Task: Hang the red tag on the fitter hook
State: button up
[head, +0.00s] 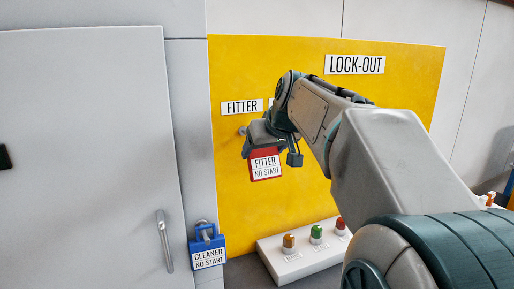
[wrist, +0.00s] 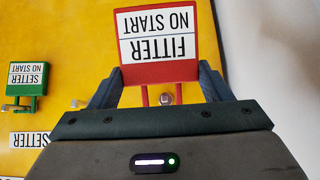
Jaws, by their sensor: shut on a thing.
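The red tag (head: 265,164), marked FITTER NO START, is held upright in front of the yellow board. My gripper (head: 262,143) is shut on its upper part. In the wrist view, which is upside down, the red tag (wrist: 158,60) sits between both fingers of my gripper (wrist: 160,86). The grey end of the fitter hook (wrist: 166,98) shows between the tag's two red loop legs. In the head view the fitter hook (head: 241,130) shows below the FITTER label (head: 241,107), close beside my gripper. I cannot tell whether the loop is around the hook or in front of it.
The yellow board (head: 380,130) carries a LOCK-OUT sign. A blue CLEANER tag (head: 208,250) hangs by the cabinet door. A button box (head: 305,247) stands below the board.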

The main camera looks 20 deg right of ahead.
jog(key=shift+w+f+p, duration=0.15)
jog(key=shift+w+p, duration=0.8)
jog(key=shift+w, duration=1.25)
jog(key=shift+w+f+p, duration=0.1)
jog(key=shift+w+p, duration=0.85)
jog(key=shift+w, duration=1.2)
jog(key=shift+b+x, duration=0.45)
jog(key=shift+x, duration=0.35)
jog(key=o, duration=1.4)
